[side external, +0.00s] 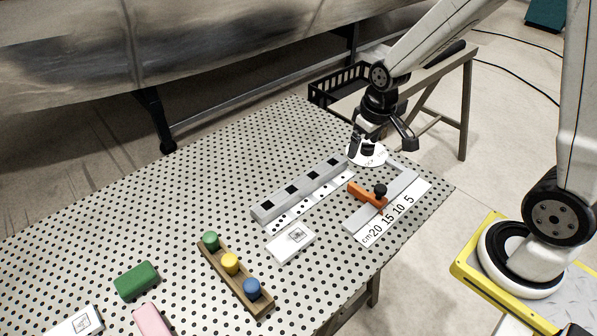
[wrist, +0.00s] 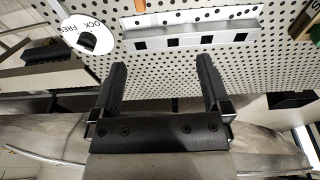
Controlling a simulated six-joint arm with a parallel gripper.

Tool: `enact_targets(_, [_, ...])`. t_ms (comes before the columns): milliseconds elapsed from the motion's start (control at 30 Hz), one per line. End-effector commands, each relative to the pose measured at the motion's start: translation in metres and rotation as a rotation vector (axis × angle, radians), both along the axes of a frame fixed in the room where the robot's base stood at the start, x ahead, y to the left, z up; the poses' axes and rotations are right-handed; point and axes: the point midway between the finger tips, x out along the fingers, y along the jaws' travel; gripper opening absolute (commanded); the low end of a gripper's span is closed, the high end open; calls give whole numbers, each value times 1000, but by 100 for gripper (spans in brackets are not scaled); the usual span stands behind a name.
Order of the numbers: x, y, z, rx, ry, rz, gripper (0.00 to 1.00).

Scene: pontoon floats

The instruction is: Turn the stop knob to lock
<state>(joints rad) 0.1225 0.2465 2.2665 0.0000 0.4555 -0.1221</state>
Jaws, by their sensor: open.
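In the side view the white plate (side external: 378,158) lies at the table's far right part, under my gripper, and I cannot tell the knob apart from the dark fingers there. My gripper (wrist: 163,65) is open with nothing between its fingers. In the wrist view the knob is up and left of the left finger, apart from it. The side view also shows my gripper (side external: 362,147) low over the plate.
A grey rail (side external: 300,189) with square holes lies beside the plate. A wooden peg holder (side external: 236,279), a green block (side external: 136,280) and a pink block (side external: 152,320) stand nearer the front.

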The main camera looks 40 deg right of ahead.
Motion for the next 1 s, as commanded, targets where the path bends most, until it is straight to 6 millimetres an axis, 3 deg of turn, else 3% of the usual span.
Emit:
enact_targets(200, [46, -44, -18, -5, 45, -5, 98])
enact_targets(500, [92, -111, -53, -2, 102, -6, 98])
enact_targets(800, [113, -178, -96, 13, 153, -4, 98])
enact_targets(1000, [117, -202, -112, 20, 169, -1, 98])
